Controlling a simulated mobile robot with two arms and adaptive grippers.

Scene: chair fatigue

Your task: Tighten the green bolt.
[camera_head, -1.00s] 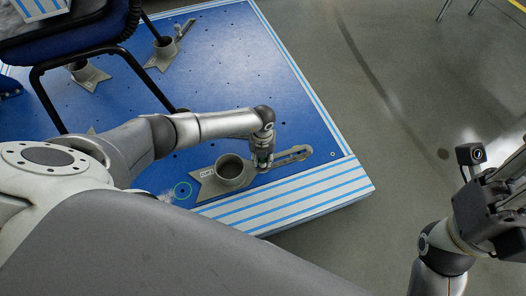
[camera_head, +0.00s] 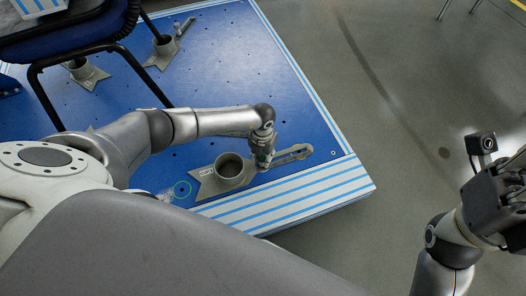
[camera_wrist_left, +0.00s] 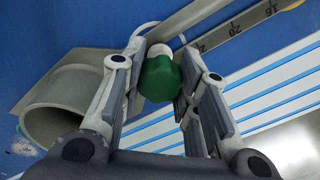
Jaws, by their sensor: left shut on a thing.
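The green bolt (camera_wrist_left: 159,79) has a rounded green head and shows between the fingers of my left gripper (camera_wrist_left: 156,90) in the left wrist view. The fingers are shut on its head. In the head view my left gripper (camera_head: 262,160) points down over the slotted bar of the grey clamp bracket (camera_head: 208,187); the bolt is mostly hidden there by the gripper. The bracket's round cup (camera_wrist_left: 62,100) is left of the bolt in the wrist view. My right gripper (camera_head: 500,205) is at the right edge, partly cut off, and its fingers cannot be made out.
The bracket lies on a blue platform (camera_head: 235,95) with small holes and a striped edge (camera_head: 310,195). A chair (camera_head: 75,45) and two more brackets (camera_head: 163,50) are at the upper left. Grey floor (camera_head: 400,70) is clear to the right.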

